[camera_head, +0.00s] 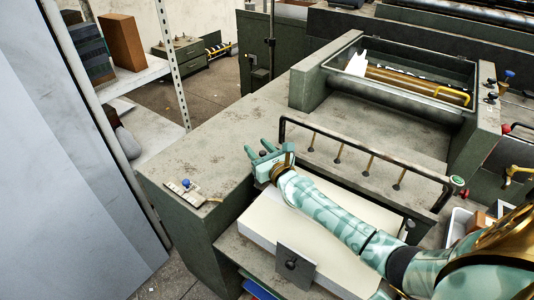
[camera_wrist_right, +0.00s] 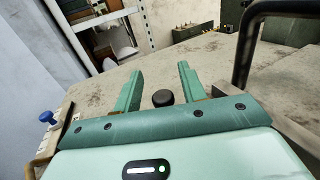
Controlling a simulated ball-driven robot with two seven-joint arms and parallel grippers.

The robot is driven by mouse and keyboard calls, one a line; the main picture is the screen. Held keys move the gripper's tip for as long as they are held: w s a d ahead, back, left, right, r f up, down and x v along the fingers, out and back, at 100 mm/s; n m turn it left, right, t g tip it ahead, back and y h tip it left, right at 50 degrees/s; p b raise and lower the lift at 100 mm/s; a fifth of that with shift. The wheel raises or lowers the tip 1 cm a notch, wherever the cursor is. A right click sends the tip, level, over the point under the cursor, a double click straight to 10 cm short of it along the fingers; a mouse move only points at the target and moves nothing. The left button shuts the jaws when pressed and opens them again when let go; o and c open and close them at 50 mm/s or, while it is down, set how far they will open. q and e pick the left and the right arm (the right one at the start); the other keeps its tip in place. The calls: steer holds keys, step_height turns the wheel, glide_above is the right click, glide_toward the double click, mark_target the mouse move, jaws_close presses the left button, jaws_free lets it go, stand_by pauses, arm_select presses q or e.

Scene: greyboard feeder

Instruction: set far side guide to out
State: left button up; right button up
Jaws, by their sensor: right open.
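My right gripper (camera_head: 258,150) is open at the far edge of the pale board stack (camera_head: 262,218). In the right wrist view its two green fingers (camera_wrist_right: 158,88) stand apart. A black round knob (camera_wrist_right: 163,98) sits between them, nearer the palm than the tips; I see no finger touching it. It seems to belong to the far side guide, whose plate is hidden behind my gripper. The near side guide, a grey plate (camera_head: 309,272) with a black knob, stands at the stack's near edge. My left gripper is not in view.
A black rail (camera_head: 360,154) on posts runs just right of my gripper. A small plate with a blue knob (camera_head: 186,183) lies on the grey worktop (camera_head: 222,140) to the left. A trough with rollers (camera_head: 400,82) is behind. The worktop beyond my fingers is clear.

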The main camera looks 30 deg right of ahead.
steer(key=s, duration=1.4)
steer(key=shift+s+f, duration=0.1)
steer(key=shift+s, duration=0.85)
